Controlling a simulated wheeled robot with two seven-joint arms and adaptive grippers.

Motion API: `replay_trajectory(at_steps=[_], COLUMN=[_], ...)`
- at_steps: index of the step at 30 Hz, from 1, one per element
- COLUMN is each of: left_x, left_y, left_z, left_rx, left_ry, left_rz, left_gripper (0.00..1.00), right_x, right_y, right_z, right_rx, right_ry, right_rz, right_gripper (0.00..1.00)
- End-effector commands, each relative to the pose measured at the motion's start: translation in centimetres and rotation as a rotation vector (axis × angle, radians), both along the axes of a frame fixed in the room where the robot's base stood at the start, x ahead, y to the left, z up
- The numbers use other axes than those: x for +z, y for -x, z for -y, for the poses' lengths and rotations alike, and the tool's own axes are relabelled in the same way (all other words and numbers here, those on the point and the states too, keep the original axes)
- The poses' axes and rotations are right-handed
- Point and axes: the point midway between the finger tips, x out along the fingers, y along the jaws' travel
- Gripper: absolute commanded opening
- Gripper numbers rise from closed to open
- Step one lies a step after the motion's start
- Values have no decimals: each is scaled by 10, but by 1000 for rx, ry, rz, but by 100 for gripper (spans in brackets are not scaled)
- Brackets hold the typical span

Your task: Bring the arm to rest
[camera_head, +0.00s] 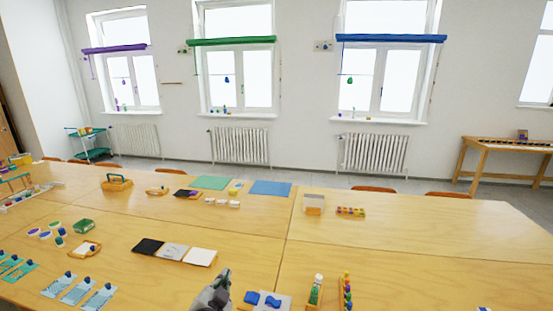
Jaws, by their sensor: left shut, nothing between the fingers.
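My left gripper (213,292) shows at the bottom of the head view, left of the middle, above the near part of the wooden table (340,250). It is dark grey, shut and empty. It is just left of a grey board with blue shapes (264,300). Most of my left arm is below the picture edge.
Black, grey and white cards (174,251) lie left of the gripper. Upright colored pieces (316,290) and a beaded rod (347,291) stand to the right. Teal cards (76,290) lie at the left front. The table's right part is mostly clear.

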Motion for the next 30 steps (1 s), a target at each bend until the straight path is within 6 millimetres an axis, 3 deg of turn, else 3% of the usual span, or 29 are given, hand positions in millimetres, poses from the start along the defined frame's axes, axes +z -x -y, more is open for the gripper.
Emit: replay_trajectory(at_steps=[6,15,21,30], left_x=[-53,-114,-136,-150], left_y=[39,113,156,198], left_z=[-33,-61,-68,-71], left_rx=[120,255,309,350], left_ry=[126,273,336,385], left_rz=[-247,-590,-760,-912], left_gripper=[0,0,0,0], right_x=[0,0,0,0], right_y=[0,0,0,0], right_z=[0,3,4,4], right_rx=[0,1,2,2], right_ry=[0,3,4,5], right_rz=[0,1,0,0], right_gripper=[80,80,80,80])
